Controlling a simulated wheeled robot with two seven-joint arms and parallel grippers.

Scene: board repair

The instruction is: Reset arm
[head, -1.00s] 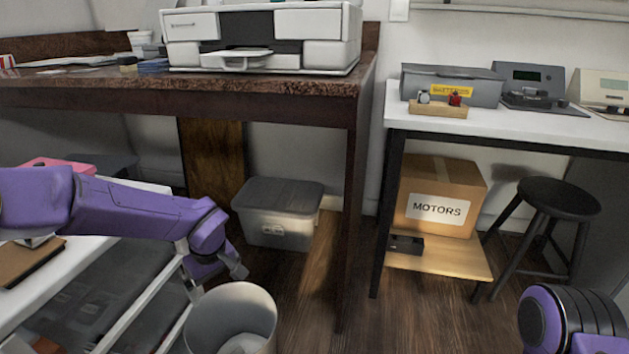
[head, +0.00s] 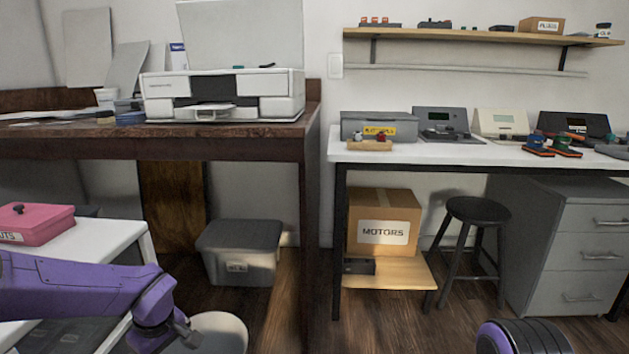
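My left arm is purple and comes in from the left in the head view, low over the white cabinet. Its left gripper (head: 190,333) is at the lower left, beside and partly over a white bin (head: 222,326). Only a small grey part of the gripper shows, and I cannot tell whether its fingers are open or shut. Of my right arm only a purple and black rounded part shows at the bottom right edge. The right gripper is out of view.
A dark wooden desk (head: 240,137) with a printer (head: 222,95) stands at the left. A white workbench (head: 470,152) holds several devices. Below are a MOTORS box (head: 384,222), a black stool (head: 478,212) and a grey drawer unit (head: 580,245). A pink box (head: 38,226) sits on the white cabinet (head: 95,240).

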